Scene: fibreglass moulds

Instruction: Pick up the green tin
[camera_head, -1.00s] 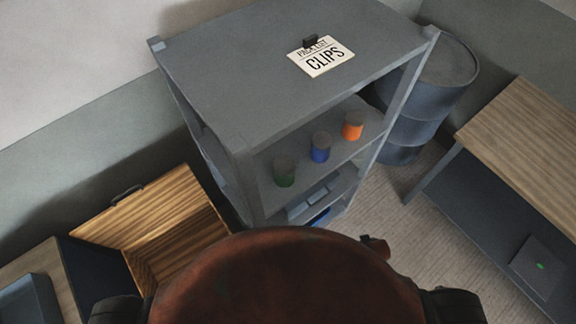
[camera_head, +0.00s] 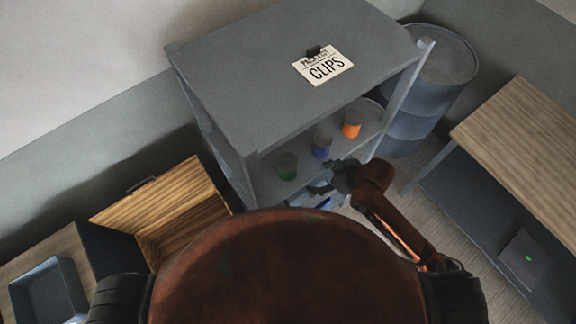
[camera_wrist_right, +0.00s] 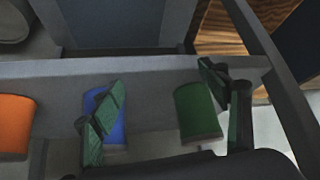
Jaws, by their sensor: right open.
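The green tin (camera_head: 287,167) stands on the upper inner shelf of the grey rack, at the left end of a row of three tins. In the right wrist view the green tin (camera_wrist_right: 198,112) shows between the two fingers, closer to the right-hand one. My right gripper (camera_head: 338,178) is open and empty at the front of the rack, to the right of the green tin and apart from it. In the right wrist view the left finger of my right gripper (camera_wrist_right: 162,95) overlaps the blue tin. My left gripper is not in view.
The blue tin (camera_head: 321,146) and orange tin (camera_head: 352,125) share the shelf (camera_head: 270,190). A barrel (camera_head: 440,70), a wooden table (camera_head: 525,130) and an open wooden box (camera_head: 180,205) stand around.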

